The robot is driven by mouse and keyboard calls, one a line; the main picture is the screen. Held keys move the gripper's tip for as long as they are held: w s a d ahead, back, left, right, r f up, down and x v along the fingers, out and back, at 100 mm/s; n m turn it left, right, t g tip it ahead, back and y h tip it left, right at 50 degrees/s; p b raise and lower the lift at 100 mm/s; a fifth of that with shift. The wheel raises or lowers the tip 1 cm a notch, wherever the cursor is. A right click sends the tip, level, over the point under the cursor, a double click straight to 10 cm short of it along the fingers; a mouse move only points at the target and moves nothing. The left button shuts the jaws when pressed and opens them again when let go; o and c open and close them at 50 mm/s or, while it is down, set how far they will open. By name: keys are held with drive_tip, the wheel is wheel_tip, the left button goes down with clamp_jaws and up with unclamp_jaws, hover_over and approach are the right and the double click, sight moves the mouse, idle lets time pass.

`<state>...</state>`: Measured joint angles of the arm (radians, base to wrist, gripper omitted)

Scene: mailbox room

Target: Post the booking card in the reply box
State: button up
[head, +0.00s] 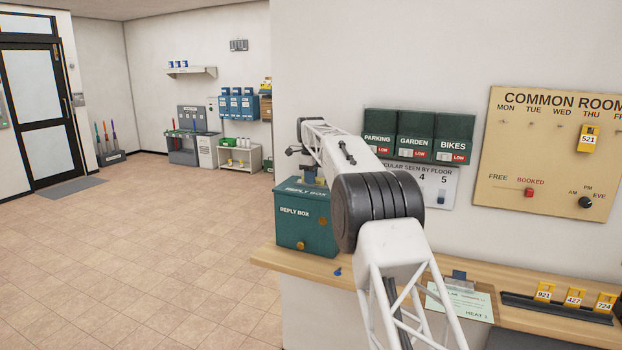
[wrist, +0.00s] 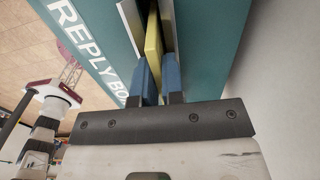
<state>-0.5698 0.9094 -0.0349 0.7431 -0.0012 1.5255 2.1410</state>
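The teal reply box (head: 303,222) stands at the left end of the wooden counter, with its lettering and slot on top. The wrist view shows its top (wrist: 212,45) close up, with pale metal edges along a dark slot. A yellow card (wrist: 153,45), seen edge-on, stands in line with the slot between those edges; its far end is hidden. My gripper (wrist: 160,82) has its blue fingers closed on the card, right over the slot. In the head view my gripper (head: 308,172) is above the box, partly hidden by my arm.
A clipboard with a paper (head: 460,300) and a rack of yellow numbered tags (head: 573,299) lie along the counter. Teal holders (head: 414,137) and the common room board (head: 555,150) hang on the wall behind. The floor at left is clear.

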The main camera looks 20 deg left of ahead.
drive_tip(key=shift+o, duration=0.4)
drive_tip(key=shift+r, duration=0.15)
drive_tip(key=shift+o, duration=1)
drive_tip(key=shift+r, duration=3.75)
drive_tip(key=shift+d, duration=0.1)
